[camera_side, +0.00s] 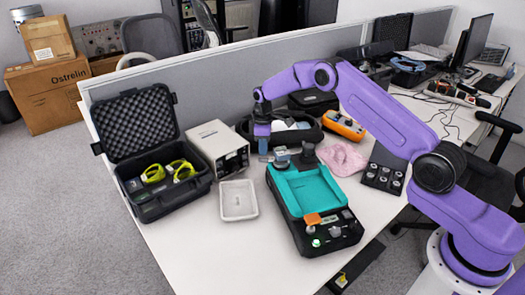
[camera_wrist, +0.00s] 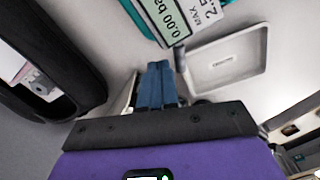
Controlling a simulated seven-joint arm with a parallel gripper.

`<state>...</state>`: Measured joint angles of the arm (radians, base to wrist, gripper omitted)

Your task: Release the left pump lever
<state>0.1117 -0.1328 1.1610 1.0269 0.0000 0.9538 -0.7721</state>
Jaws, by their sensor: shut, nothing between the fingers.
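The calibration device (camera_side: 335,243), black with a teal tray on top, stands on the table in the side view. At its back edge are a grey pump part (camera_side: 282,157) on the left and a dark round knob (camera_side: 308,150). My gripper (camera_side: 263,146) points down beside the left pump part. In the wrist view my blue fingers (camera_wrist: 159,66) are together and empty. A short grey rod (camera_wrist: 180,58), perhaps the pump lever, lies close to the right finger; I cannot tell if they touch. A pressure display (camera_wrist: 168,22) reading 0.00 is just beyond.
A white tray (camera_side: 226,212), a beige instrument (camera_side: 203,134) and an open black case (camera_side: 133,198) with yellow-green items stand left. A dark pouch (camera_side: 244,128), an orange meter (camera_side: 343,125), a pink cloth (camera_side: 341,158) and a dark weight board (camera_side: 378,178) are behind and right.

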